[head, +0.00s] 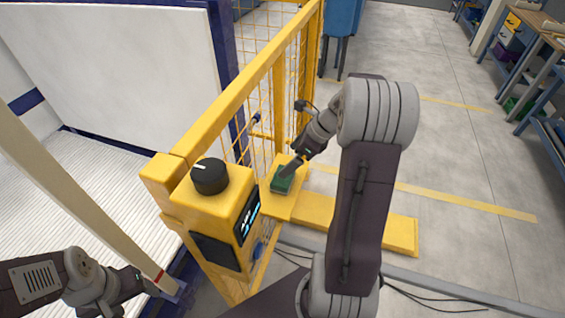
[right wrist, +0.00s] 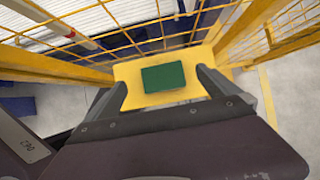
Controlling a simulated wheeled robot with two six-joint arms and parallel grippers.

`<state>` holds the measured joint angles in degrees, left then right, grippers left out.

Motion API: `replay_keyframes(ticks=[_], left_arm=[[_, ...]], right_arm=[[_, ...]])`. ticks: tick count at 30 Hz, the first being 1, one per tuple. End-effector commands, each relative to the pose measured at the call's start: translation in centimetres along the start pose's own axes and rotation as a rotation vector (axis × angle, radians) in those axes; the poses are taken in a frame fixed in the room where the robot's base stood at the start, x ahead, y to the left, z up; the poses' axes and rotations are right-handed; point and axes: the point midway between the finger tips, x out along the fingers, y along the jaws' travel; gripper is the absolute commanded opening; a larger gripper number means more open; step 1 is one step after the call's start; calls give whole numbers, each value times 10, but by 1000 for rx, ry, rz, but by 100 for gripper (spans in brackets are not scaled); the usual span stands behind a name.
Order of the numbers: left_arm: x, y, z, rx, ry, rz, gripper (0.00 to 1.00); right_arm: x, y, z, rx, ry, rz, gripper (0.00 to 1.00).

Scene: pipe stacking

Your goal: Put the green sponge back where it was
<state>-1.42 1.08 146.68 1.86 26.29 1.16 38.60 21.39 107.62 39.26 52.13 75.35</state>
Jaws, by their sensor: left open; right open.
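The green sponge (head: 282,181) lies flat on a small yellow shelf (head: 278,208) fixed beside the yellow fence. In the right wrist view the sponge (right wrist: 164,78) rests on the yellow shelf (right wrist: 128,74), between and just beyond the open fingers. My right gripper (head: 289,169) is open over the sponge; it also shows in the right wrist view (right wrist: 172,88). I cannot tell whether the fingers touch the sponge. My left gripper (head: 152,285) is open and empty at the lower left, far from the sponge.
A yellow control post with a black knob (head: 210,176) stands left of the shelf. The yellow mesh fence (head: 285,75) runs behind it. A white panel (head: 110,50) is at the left. The grey floor (head: 450,140) at the right is largely clear.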

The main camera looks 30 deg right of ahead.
Motion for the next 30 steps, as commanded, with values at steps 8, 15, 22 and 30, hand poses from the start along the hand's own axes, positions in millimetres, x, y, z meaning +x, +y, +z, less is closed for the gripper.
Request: replay_keyframes(ticks=[8, 15, 22, 30], left_arm=[[-1, 0, 0, 0, 0, 0, 67], [-1, 0, 0, 0, 0, 0, 67], [-1, 0, 0, 0, 0, 0, 67], [-3, 0, 0, 0, 0, 0, 67]], right_arm=[[-3, 12, 2, -90, 27, 18, 100], [41, 145, -16, -1422, 265, 288, 100], [48, 203, -39, -2322, 273, 495, 100], [47, 205, -40, -2373, 270, 508, 100]])
